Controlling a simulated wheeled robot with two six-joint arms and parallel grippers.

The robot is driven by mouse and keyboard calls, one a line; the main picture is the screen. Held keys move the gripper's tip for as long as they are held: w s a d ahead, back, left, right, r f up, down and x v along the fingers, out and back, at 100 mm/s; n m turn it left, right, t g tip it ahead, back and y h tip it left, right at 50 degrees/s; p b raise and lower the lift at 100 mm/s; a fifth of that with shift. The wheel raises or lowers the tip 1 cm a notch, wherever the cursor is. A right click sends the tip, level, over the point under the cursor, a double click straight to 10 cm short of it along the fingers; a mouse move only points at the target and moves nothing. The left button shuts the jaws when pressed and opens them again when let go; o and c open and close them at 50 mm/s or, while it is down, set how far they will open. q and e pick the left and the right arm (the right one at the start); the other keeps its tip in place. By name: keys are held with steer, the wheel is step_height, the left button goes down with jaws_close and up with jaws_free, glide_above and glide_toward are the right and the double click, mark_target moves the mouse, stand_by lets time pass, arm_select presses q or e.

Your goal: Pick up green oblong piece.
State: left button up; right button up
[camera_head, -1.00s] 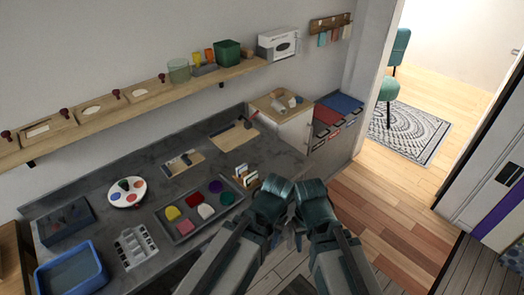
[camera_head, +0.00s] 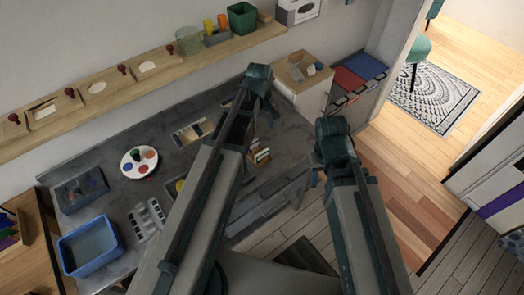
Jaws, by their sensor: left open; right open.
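The green oblong piece cannot be made out now; my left arm covers most of the grey tray of coloured pieces. Only a sliver of the tray and a yellow piece (camera_head: 180,185) show left of that arm. My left gripper (camera_head: 267,108) is at the far end of the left arm, over the back part of the grey worktop, mostly hidden by the teal wrist. My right gripper (camera_head: 316,173) is lower and further right, by the worktop's right front edge. Both are open, with no held piece visible.
A wooden shelf (camera_head: 185,72) runs along the wall. A round white palette (camera_head: 139,162), a white sectioned holder (camera_head: 147,218) and a blue bin (camera_head: 90,247) are at left. A wooden-topped box (camera_head: 301,78) is at the back right.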

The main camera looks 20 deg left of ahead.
mark_target(262, 152)
arm_select(q)
step_height(262, 152, down, 9)
steer(key=b, duration=0.9)
steer(key=shift+s, duration=0.1)
steer(key=shift+r, duration=0.1)
steer(key=f+b, duration=0.5)
steer(key=shift+s+d+f, duration=0.15)
steer(key=shift+s+d, duration=0.05)
steer(key=shift+d, duration=0.15)
steer(key=shift+c, duration=0.3)
steer(key=c, duration=1.3)
